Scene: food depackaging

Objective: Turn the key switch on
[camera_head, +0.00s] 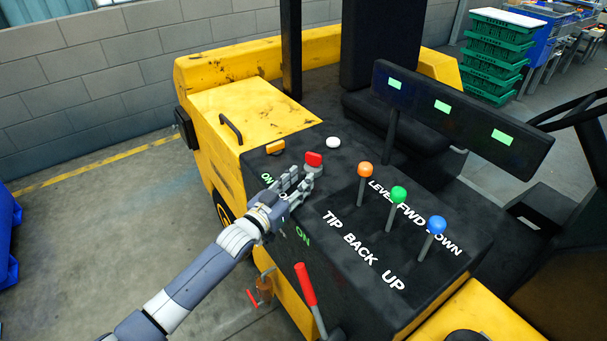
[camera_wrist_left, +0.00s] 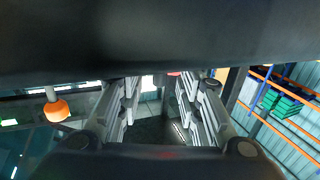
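A red knob, which looks like the key switch (camera_head: 313,159), stands on the black console of a yellow forklift, beside a partly covered green "ON" label. My left gripper (camera_head: 306,178) is at the knob's near side, with its fingertips just below the red top. In the left wrist view, the two fingers (camera_wrist_left: 158,95) are apart with a gap between them. A bit of red (camera_wrist_left: 173,73) shows near the fingertips there. Whether the fingers touch the knob I cannot tell. The knob's base is hidden by the fingers. My right gripper is not in view.
Levers with orange (camera_head: 365,169), green (camera_head: 398,194) and blue (camera_head: 437,224) knobs stand right of the gripper. A red-handled lever (camera_head: 305,284) is at the console's near side. A display bar (camera_head: 458,117) with green lights rises behind. A white button (camera_head: 333,143) lies beyond the knob.

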